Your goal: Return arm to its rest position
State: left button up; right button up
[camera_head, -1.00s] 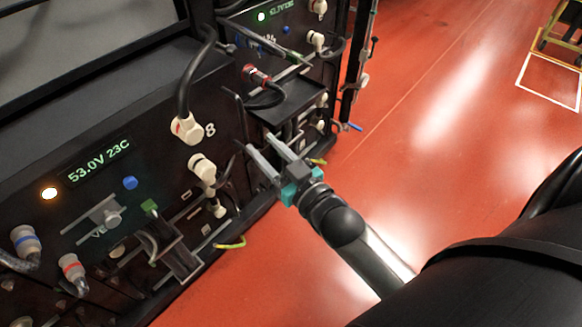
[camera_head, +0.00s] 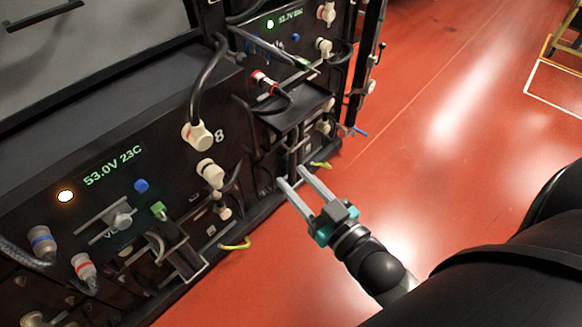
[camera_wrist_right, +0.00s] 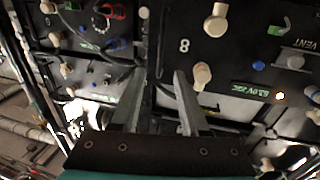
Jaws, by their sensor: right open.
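My right gripper (camera_head: 292,175) is in the middle of the head view, in front of the battery rack's lower edge. Its two grey fingers are parallel, spread apart and empty. It also shows in the right wrist view (camera_wrist_right: 158,75), with a gap between the fingers and the rack's front beyond them. I cannot tell from the head view whether the fingertips touch anything; they appear apart from the rack. My right arm (camera_head: 380,270) comes in from the lower right. My left gripper is not in view.
The battery unit marked 8 has a lit display (camera_head: 113,165), an orange lamp (camera_head: 66,196) and a cream cable plug (camera_head: 198,135). A second unit has a green lamp (camera_head: 270,24). Yellow-green cable ends (camera_head: 235,244) stick out low.

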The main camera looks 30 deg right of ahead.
jog(key=s+d+f+g+h+p, duration=0.1)
jog(key=s+f+g, duration=0.25)
jog(key=f, duration=0.95)
jog(key=s+d+f+g+h, duration=0.15)
jog(key=f+g, duration=0.25)
jog(key=f, duration=1)
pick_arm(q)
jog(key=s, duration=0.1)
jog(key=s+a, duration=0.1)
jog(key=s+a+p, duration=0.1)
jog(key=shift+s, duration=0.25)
pick_arm(e)
jog(key=s+d+f+g, duration=0.2)
jog(key=s+f+g, duration=0.6)
jog(key=s+f, duration=0.6)
jog(key=s+h, duration=0.1)
jog(key=s, duration=0.3)
jog(key=shift+s+d+n, duration=0.2)
jog(key=shift+d+n, duration=0.1)
jog(key=shift+d, duration=0.05)
